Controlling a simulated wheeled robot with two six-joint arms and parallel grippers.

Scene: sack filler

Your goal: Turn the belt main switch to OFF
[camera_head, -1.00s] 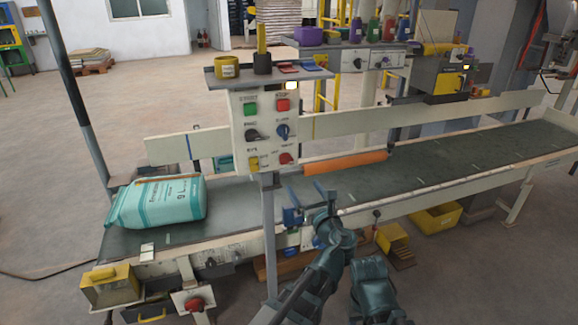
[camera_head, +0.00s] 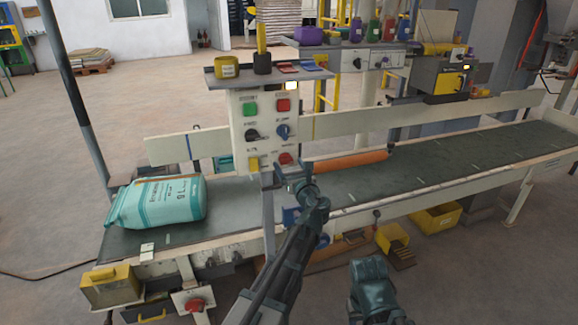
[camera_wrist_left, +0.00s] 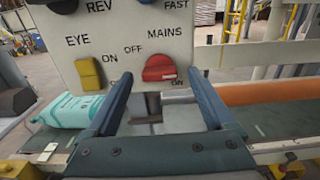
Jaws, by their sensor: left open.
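The belt main switch is a red rotary knob (camera_wrist_left: 159,68) on the cream control panel (camera_head: 262,132), under the word MAINS in the left wrist view. OFF is printed at its upper left and ON at its lower right. The knob also shows in the head view (camera_head: 286,158). I cannot tell for sure which mark its grip bar points to. My left gripper (camera_head: 290,174) is open and empty, just in front of and below the knob. In the left wrist view its fingertips (camera_wrist_left: 162,76) stand apart, left and right of the knob. No right gripper fingers show.
A yellow EYE switch (camera_wrist_left: 88,73) sits left of the knob. A black knob (camera_head: 252,134), a blue knob (camera_head: 283,131) and green and red buttons are above. A teal sack (camera_head: 160,201) lies on the belt (camera_head: 430,165) at left. An orange roller (camera_head: 350,160) is right of the panel.

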